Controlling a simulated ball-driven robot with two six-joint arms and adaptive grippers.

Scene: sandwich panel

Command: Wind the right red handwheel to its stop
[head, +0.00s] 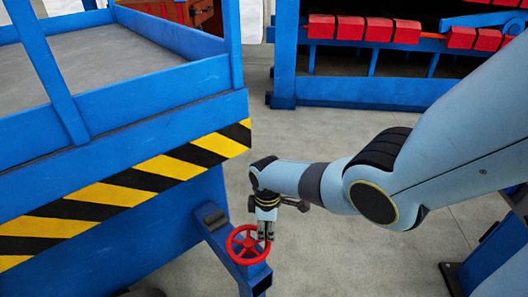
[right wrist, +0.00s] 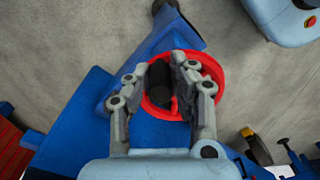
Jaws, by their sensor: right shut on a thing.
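One red handwheel (head: 236,256) shows in the head view, on a blue bracket that juts from the blue machine's lower right corner. My right gripper (head: 265,236) points down at the right side of its rim. In the right wrist view the red wheel (right wrist: 217,73) lies behind the fingers (right wrist: 172,80), which are closed in on it. A dark part shows between the fingers; it and the fingers hide much of the wheel's middle, so the exact contact point is unclear. My left gripper is not in view.
The blue machine frame (head: 190,100) with a black-and-yellow striped edge (head: 160,168) stands left of the wheel. A blue rack with red blocks (head: 365,29) stands at the back. Grey floor (head: 310,130) is open between them. Another blue structure (head: 490,255) stands at lower right.

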